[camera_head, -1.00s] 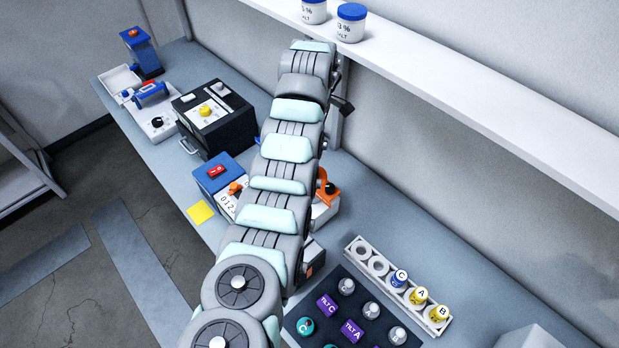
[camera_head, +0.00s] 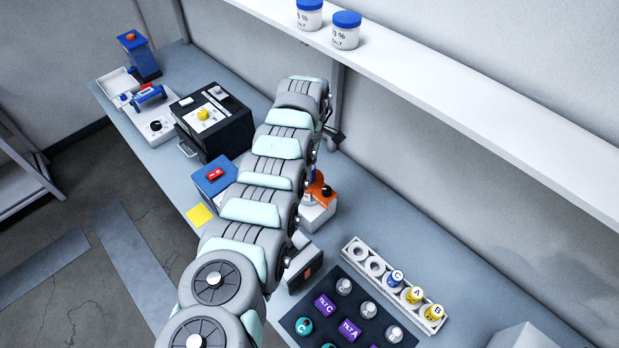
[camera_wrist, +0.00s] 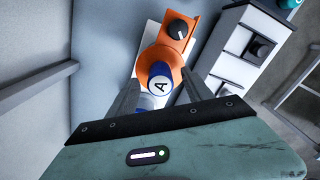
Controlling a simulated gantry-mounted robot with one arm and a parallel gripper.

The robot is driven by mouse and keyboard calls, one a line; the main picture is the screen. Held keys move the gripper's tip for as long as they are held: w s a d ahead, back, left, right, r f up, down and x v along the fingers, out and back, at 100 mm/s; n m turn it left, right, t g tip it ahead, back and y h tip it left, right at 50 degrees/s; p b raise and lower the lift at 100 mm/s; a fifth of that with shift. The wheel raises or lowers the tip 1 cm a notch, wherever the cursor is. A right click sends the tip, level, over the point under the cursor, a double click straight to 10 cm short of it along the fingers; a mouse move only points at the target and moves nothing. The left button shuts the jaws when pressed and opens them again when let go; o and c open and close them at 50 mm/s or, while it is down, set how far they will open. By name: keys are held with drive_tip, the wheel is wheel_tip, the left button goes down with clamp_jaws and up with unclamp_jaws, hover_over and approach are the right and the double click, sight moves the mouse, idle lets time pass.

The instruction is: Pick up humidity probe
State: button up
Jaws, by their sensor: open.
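No label in view names the humidity probe. In the wrist view, a blue-capped white piece marked A (camera_wrist: 161,74) stands in an orange holder (camera_wrist: 174,50) with a black knob. My gripper (camera_wrist: 160,82) is open, with its two grey fingers on either side of this piece. Whether the fingers touch it cannot be told. In the head view, the orange holder (camera_head: 318,190) is partly behind my arm, and my gripper is hidden there.
A white rack (camera_head: 353,254) holds several capped pieces marked C, A and B beside a dark tray (camera_head: 329,285) of knobs and purple blocks. A blue box (camera_head: 212,181) and a black box (camera_head: 207,116) stand left of my arm. A shelf (camera_head: 480,95) runs along the wall.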

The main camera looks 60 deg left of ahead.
drive_tip(key=shift+f+b, duration=0.45)
drive_tip(key=shift+f, duration=0.7)
clamp_jaws()
